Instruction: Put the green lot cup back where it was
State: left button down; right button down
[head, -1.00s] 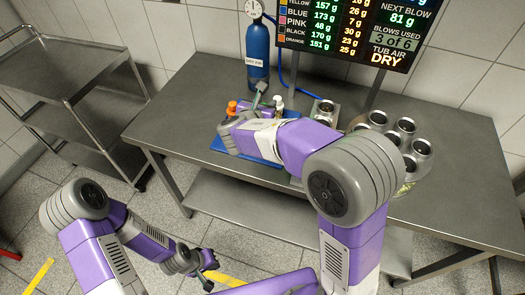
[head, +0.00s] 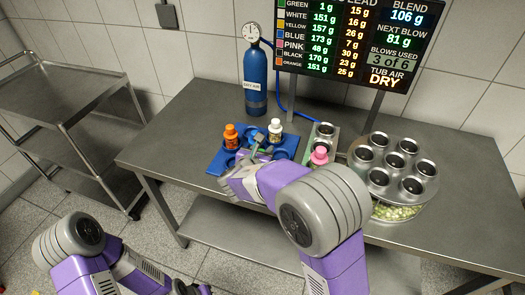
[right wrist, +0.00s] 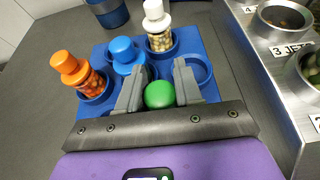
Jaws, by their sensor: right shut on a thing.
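In the right wrist view the green lot cup (right wrist: 159,95) shows as a round green cap between my right gripper's (right wrist: 160,92) two grey fingers, which are shut on it. The gripper also shows in the head view (head: 260,151), over the blue tray (head: 285,149). The gripper hides the cup's lower part, so I cannot tell whether it is seated in a ring or held above it. One tray ring (right wrist: 197,70), right of the fingers, looks empty.
The tray holds an orange-capped bottle (right wrist: 79,74), a blue-capped one (right wrist: 124,52) and a white-capped one (right wrist: 158,26). A pink-capped bottle (head: 320,155) stands right of my right arm. A round tub (head: 400,212) with several metal cups stands further right. A blue cylinder (head: 255,80) is behind.

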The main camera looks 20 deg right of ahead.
jog(key=shift+f, duration=0.15)
jog(key=c, duration=0.8)
grip_release()
jog(key=shift+o, duration=0.2)
jog(key=shift+r, duration=0.3)
jog(key=p+v, duration=0.3)
jog(key=v, duration=0.9)
jog(key=shift+f, duration=0.2)
